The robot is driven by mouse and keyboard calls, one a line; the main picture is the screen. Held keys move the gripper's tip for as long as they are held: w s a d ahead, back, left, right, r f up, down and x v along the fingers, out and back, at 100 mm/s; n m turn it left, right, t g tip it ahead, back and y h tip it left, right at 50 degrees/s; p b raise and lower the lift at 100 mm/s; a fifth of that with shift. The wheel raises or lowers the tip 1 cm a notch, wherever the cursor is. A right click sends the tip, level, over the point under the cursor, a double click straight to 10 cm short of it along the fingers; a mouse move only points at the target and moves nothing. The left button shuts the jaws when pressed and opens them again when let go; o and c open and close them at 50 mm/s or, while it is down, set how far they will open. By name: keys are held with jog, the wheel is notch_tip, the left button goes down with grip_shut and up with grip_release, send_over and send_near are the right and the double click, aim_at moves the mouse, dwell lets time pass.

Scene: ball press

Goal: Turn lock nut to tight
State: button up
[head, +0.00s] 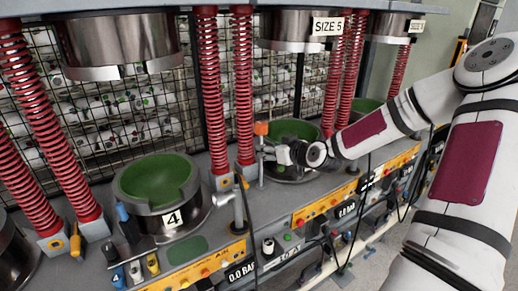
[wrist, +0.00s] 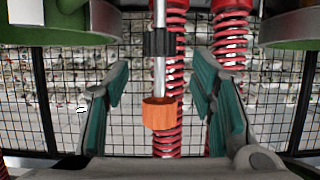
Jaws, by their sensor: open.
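A thin metal rod (wrist: 160,75) carries an orange cap (wrist: 158,114) and a black ribbed collar (wrist: 159,42). I cannot tell for sure which of these is the lock nut. My gripper (wrist: 158,88) is open, with a teal-padded finger on each side of the rod in the wrist view. The cap lies between the fingers in the picture, with a visible gap on both sides. In the head view the orange cap (head: 261,128) stands just left of my gripper (head: 270,148), in front of a green-lined bowl (head: 294,132). The collar is not clear there.
Red spring columns (head: 243,90) stand just left of the rod, with a wire mesh behind. A press head marked SIZE 5 (head: 290,30) hangs above. An orange control panel (head: 325,203) lies in front. Another green bowl (head: 155,183), marked 4, is at the left.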

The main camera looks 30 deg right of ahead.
jog(key=x, duration=0.6)
jog(key=shift+w+f+b, duration=0.25)
jog(key=shift+w+b, duration=0.05)
jog(key=c, duration=1.2)
